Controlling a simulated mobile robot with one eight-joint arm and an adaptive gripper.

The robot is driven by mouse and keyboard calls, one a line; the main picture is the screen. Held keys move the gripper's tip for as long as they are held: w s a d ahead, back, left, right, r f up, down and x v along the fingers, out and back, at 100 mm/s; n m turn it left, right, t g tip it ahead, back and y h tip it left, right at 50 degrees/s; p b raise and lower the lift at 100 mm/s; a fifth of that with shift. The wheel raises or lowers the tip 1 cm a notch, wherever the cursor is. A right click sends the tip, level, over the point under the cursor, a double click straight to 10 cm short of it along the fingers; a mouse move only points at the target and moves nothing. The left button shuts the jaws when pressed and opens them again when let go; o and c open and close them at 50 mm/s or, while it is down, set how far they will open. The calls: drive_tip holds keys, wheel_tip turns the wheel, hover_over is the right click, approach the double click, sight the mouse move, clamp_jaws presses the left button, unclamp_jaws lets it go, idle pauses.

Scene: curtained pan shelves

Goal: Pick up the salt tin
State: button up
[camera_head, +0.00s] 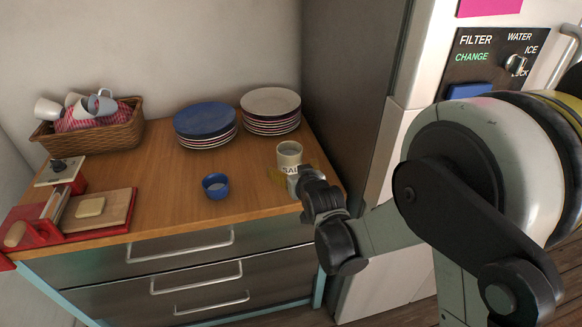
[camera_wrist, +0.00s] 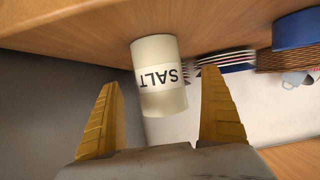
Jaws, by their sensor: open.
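The salt tin (camera_head: 290,157) is a pale cream cylinder with dark lettering. It stands upright near the right end of the wooden counter, its lower part partly hidden by my gripper (camera_head: 284,178) in the head view. In the wrist view the salt tin (camera_wrist: 158,75) appears upside down, with "SALT" readable, ahead of and between the two yellow fingers of my gripper (camera_wrist: 162,115). The fingers are open, with a visible gap on each side of the tin. I cannot tell whether the tin's near end lies between the fingertips.
On the counter (camera_head: 165,190), a small blue bowl (camera_head: 215,187) stands left of the tin. Blue plates (camera_head: 205,120) and white plates (camera_head: 270,105) are stacked behind. A wicker basket (camera_head: 120,133) with cups and a red board (camera_head: 95,232) are at left. A tall fridge (camera_head: 350,95) borders the right.

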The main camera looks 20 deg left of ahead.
sight(289, 153)
drive_tip(key=b+x, duration=0.1)
drive_tip(key=x, duration=0.3)
drive_tip(key=shift+f+b, duration=0.25)
drive_tip(key=shift+b, duration=0.15)
drive_tip(key=shift+w+a, duration=0.1)
drive_tip(key=shift+w, duration=0.15)
drive_tip(key=shift+r, duration=0.1)
drive_tip(key=c, duration=1.5)
drive_tip(key=shift+r, duration=0.1)
